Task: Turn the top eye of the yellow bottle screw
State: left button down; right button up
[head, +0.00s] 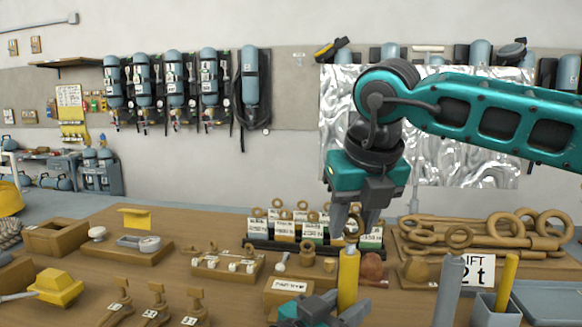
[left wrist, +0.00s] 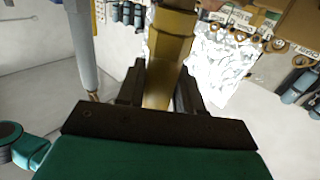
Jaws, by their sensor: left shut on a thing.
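The yellow bottle screw (head: 348,278) stands upright near the front middle of the table, with its brown top eye (head: 351,230) above the yellow body. My left gripper (head: 335,308) is shut on the yellow body low down; the left wrist view shows the yellow body (left wrist: 172,45) between its two fingers (left wrist: 158,92). My right gripper (head: 357,222) points down from above, with its fingertips at the top eye. I cannot tell whether its fingers press on the eye. The lower end of the bottle screw is hidden in the head view.
A grey post (head: 449,290) and a grey holder with a yellow rod (head: 507,280) stand to the right. A wooden tray with large rings and rods (head: 480,252) lies behind them. Labelled blocks (head: 285,230) stand behind the bottle screw. Small wooden eye pieces (head: 157,300) stand at the left.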

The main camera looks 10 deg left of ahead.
jog(key=m+h, duration=0.1)
jog(key=m, duration=0.3)
jog(key=shift+r+t+h, duration=0.1)
jog(key=shift+t+h, duration=0.2)
jog(key=shift+h, duration=0.1)
jog(key=m+h, duration=0.1)
jog(key=m, duration=0.3)
jog(key=v, duration=1.1)
jog(key=s+a+f+n+g+y, duration=0.1)
jog(key=a+n+g+y, duration=0.5)
jog(key=n+y, duration=0.7)
jog(key=s+n, duration=0.1)
jog(key=n, duration=0.2)
jog(key=shift+s+a+f+n+y, duration=0.2)
jog(key=shift+a+f+n+y, duration=0.1)
jog(key=shift+a+n, duration=0.1)
